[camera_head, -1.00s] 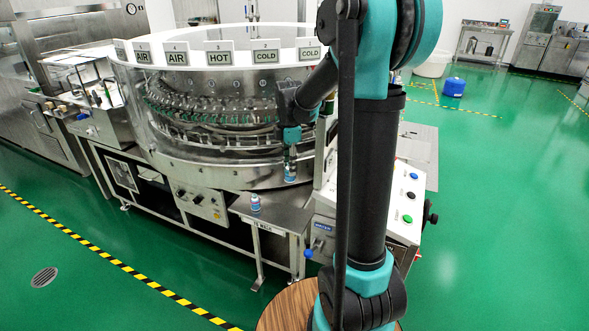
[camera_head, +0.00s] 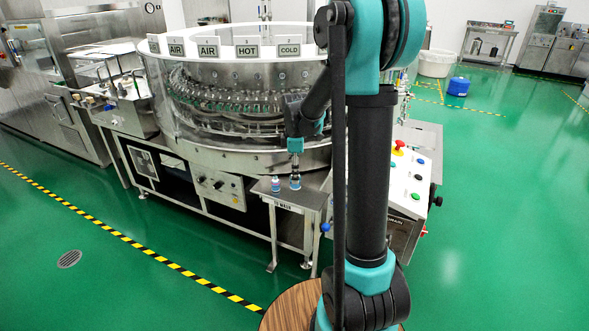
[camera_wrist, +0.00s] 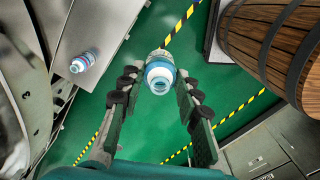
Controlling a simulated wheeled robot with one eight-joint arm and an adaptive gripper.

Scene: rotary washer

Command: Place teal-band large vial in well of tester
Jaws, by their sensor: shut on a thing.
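My gripper (camera_head: 295,170) points down above the small steel side table, beside the washer. It is shut on a vial (camera_head: 295,183) with a blue-teal band, which also shows between the finger pads in the wrist view (camera_wrist: 160,74). The held vial's open mouth faces the wrist camera. A second, similar vial (camera_head: 276,185) stands on the side table to the left of the held one; it shows in the wrist view too (camera_wrist: 82,62). I cannot tell whether the held vial touches the table. I cannot pick out the tester or its well for certain.
The side table (camera_head: 268,188) has a "TO WASH" label. The round washer (camera_head: 240,160) stands behind it, with AIR, HOT and COLD signs. A button panel (camera_head: 408,175) is to the right. The wrist view shows a wooden barrel-like thing (camera_wrist: 262,40) and open green floor (camera_wrist: 150,125).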

